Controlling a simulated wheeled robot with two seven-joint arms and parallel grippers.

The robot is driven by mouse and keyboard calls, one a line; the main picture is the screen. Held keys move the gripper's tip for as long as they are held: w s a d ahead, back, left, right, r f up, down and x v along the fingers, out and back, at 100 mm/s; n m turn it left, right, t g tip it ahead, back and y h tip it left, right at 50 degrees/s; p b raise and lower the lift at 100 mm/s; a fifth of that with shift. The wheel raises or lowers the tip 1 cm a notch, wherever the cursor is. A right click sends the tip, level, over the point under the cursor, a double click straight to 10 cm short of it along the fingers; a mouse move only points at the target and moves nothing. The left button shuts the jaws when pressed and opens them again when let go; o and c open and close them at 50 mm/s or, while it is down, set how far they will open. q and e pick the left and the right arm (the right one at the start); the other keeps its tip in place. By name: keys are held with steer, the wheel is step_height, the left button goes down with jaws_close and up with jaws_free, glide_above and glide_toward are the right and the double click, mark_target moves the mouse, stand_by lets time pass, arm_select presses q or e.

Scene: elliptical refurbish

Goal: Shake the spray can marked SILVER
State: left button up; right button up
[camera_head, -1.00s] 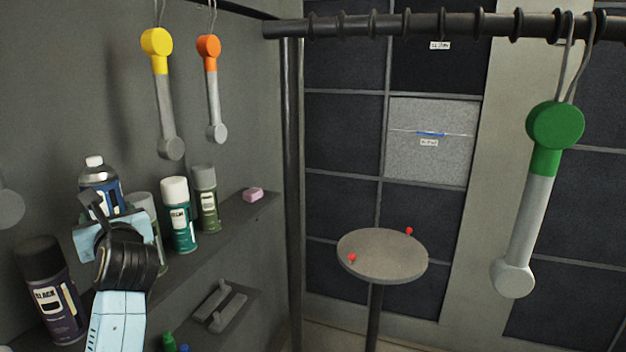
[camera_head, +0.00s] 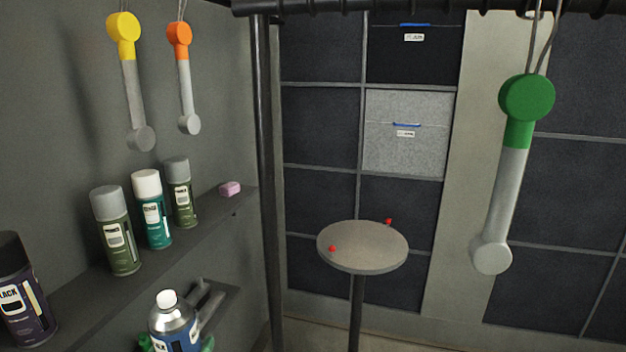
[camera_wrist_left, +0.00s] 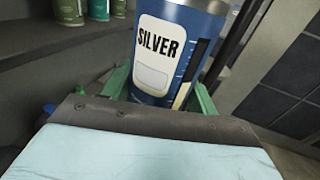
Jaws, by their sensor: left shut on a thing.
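The blue spray can with a silver shoulder and white nozzle (camera_head: 174,322) is at the bottom of the head view, in front of the shelf. Its label reads SILVER in the left wrist view (camera_wrist_left: 160,42). My left gripper (camera_wrist_left: 160,92) is shut on this can, with its green fingers on either side. In the head view only bits of the green fingers show beside the can, at the lower edge. The can's base is hidden in both views. My right gripper is not in view.
A BLACK can (camera_head: 22,295), two olive cans (camera_head: 119,240) (camera_head: 181,195), a teal can (camera_head: 152,212) and a pink block (camera_head: 230,189) stand on the shelf (camera_head: 90,293). A round table (camera_head: 362,248) stands beyond the post. A green-topped tool (camera_head: 509,180) hangs at right.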

mark_target(173, 326)
arm_select(q)
steer(key=shift+f, duration=0.65)
steer(key=shift+s+r, duration=0.1)
steer(key=shift+r, duration=3.45)
step_height(173, 326, down, 8)
steer(key=shift+r, duration=0.45)
